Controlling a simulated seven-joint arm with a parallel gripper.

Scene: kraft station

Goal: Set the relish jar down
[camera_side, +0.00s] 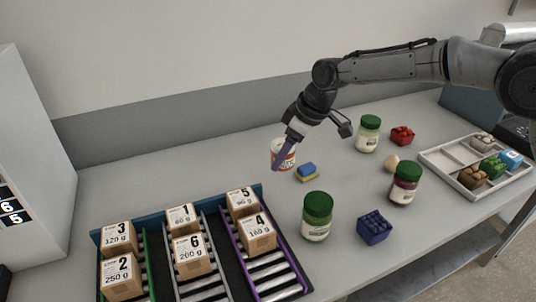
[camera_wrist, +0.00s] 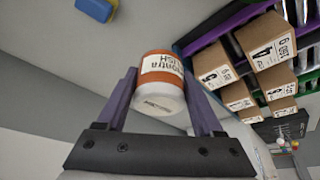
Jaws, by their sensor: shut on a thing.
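The relish jar (camera_wrist: 160,85) is white with an orange band and a printed label in the wrist view. My gripper (camera_wrist: 158,90) is shut on it, with a purple finger on each side. In the side view the relish jar (camera_side: 289,160) is at the back middle of the table, partly hidden by a finger of my gripper (camera_side: 279,162). I cannot tell whether its base touches the table.
A blue-and-yellow block (camera_side: 307,172) lies just right of the relish jar. Numbered boxes (camera_side: 193,256) stand on roller lanes at front left. Green-lidded jars (camera_side: 317,217), a dark red jar (camera_side: 404,185), berry baskets (camera_side: 374,228) and a divided tray (camera_side: 462,180) are to the right.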

